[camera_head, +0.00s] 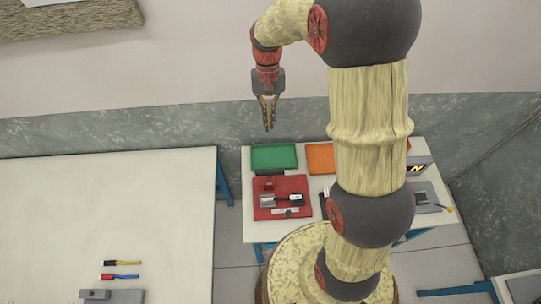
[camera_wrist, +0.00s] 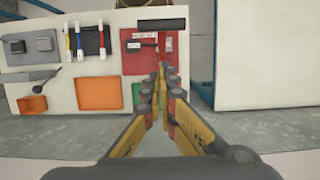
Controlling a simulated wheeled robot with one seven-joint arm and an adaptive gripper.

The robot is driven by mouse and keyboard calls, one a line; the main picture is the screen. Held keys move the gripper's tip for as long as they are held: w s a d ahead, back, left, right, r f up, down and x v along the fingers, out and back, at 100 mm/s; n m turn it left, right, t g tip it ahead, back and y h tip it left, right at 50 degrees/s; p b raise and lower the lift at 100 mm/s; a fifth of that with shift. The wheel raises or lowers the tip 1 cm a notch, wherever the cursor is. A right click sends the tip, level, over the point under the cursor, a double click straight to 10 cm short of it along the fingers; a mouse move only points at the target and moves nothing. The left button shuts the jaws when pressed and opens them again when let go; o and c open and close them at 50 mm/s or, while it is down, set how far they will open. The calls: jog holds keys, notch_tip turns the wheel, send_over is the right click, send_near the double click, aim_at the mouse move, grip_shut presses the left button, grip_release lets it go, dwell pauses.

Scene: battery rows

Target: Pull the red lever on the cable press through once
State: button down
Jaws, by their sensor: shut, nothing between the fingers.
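The cable press (camera_head: 267,202) looks like a small grey block on a red mat (camera_head: 301,185) on the back table. Its red lever (camera_head: 267,184) appears to stand up, topped by a dark crosswise grip (camera_head: 270,172). In the wrist view the dark grip (camera_wrist: 162,24) shows above my fingers, which hide part of the red mat (camera_wrist: 137,64) and most of the lever. My gripper (camera_head: 268,128) hangs fingers down, shut and empty, in the air above and behind the table, apart from the lever. Its closed fingers also show in the wrist view (camera_wrist: 160,75).
A green tray (camera_head: 274,157) and an orange tray (camera_head: 320,158) lie along the back edge. A black-and-white item (camera_head: 291,198) lies on the red mat. A larger white table (camera_head: 100,205) with coloured tools stands to the left. The air around my gripper is free.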

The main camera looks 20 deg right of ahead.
jog(key=s+p+x, duration=0.2)
jog(key=x, duration=1.1)
jog(key=shift+s+a+r+p, duration=0.2)
jog(key=shift+a+r+p, duration=0.2)
